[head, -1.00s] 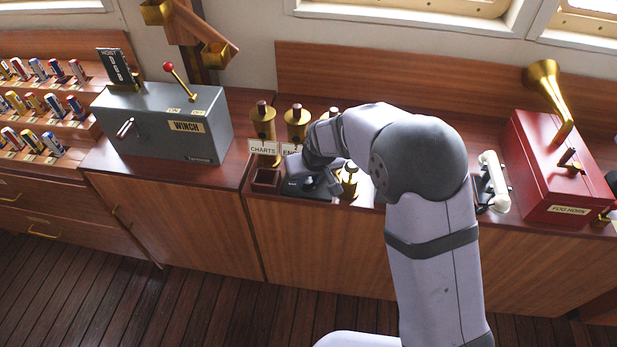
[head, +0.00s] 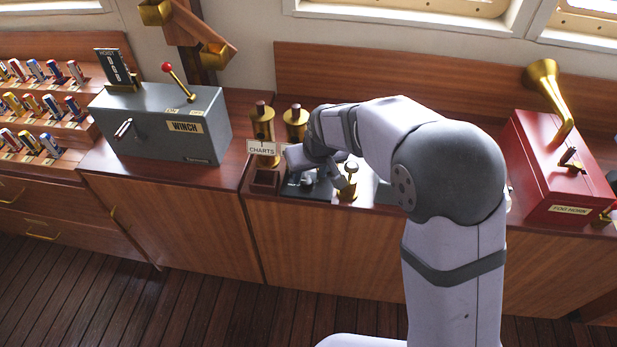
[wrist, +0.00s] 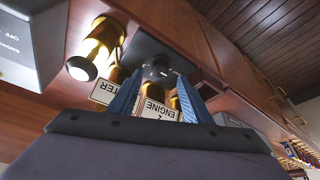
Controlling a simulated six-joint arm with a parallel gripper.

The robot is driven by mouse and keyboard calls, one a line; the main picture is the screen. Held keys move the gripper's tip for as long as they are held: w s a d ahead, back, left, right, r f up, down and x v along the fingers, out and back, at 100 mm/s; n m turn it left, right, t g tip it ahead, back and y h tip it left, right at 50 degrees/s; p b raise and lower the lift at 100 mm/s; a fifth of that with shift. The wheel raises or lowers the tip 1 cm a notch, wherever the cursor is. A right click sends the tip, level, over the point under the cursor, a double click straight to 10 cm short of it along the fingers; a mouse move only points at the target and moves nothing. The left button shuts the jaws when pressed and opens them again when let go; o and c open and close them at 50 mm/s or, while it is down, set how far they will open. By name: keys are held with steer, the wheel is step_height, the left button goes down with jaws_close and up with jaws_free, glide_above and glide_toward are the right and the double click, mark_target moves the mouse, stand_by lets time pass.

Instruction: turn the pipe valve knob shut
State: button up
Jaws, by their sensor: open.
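A dark knob (wrist: 158,70) on a black plate (wrist: 150,45) shows in the wrist view, beyond and between my fingertips. The black plate (head: 296,190) also shows on the counter in the head view, partly under my gripper (head: 325,182). No label on it is readable, so I cannot tell for sure that this is the pipe valve knob. In the wrist view my gripper (wrist: 160,85) is open, its two blue fingers on either side of the knob. Contact cannot be made out. A brass fitting (head: 348,190) stands right of the plate.
An ENGINE card (wrist: 160,110) shows between my fingers. The grey winch box (head: 165,120) is left, the red fog horn box (head: 550,170) right. My arm covers the counter's middle.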

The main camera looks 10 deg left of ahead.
steer(key=shift+v, duration=1.2)
steer(key=s+d+f+g+h, duration=0.1)
steer(key=s+d+f, duration=0.15)
steer(key=s, duration=0.25)
steer(key=s+d+f+g, duration=0.2)
steer(key=s+d, duration=0.1)
steer(key=s, duration=0.2)
steer(key=s+d+f+g+h, duration=0.1)
steer(key=s+d+f, duration=0.2)
steer(key=s, duration=0.2)
steer(key=s+d+r+m+g+p, duration=0.2)
steer(key=s+d+r+m+p, duration=0.15)
steer(key=s+d, duration=0.65)
steer(key=w+d+r+m+t+p, duration=0.1)
steer(key=w+d+r+m+p, duration=0.1)
steer(key=d+r, duration=0.2)
steer(key=shift+d+r+t, duration=0.3)
steer(key=shift+r+t, duration=0.1)
steer(key=shift+r, duration=0.35)
steer(key=shift+p, duration=0.3)
